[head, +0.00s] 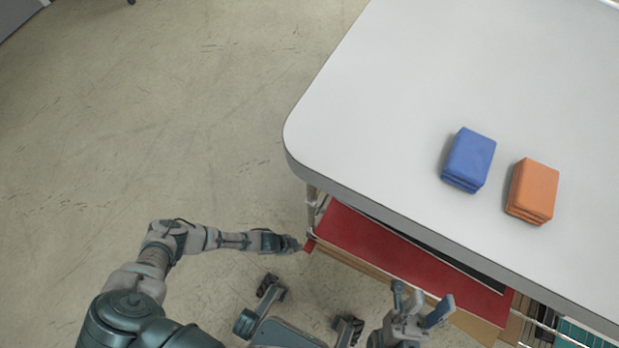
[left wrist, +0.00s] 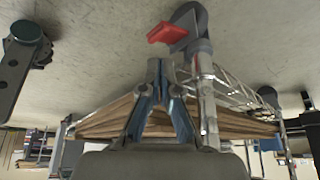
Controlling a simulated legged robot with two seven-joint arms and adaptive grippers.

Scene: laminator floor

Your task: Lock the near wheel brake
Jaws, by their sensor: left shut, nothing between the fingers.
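The near wheel (left wrist: 190,22) is a dark grey caster at the foot of a metal cart post, seen upside down in the left wrist view. Its red brake lever (left wrist: 167,33) sticks out to the left. My left gripper (left wrist: 160,66) is shut and empty, with its tips just short of the lever and apparently apart from it. In the head view my left gripper (head: 297,246) is low beside the cart's near-left post, where a small red piece shows at its tip. My right gripper (head: 421,298) is open and empty beside the cart's lower shelf.
A red panel (head: 365,240) lies on the shelf below. The floor (head: 170,110) to the left is clear.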

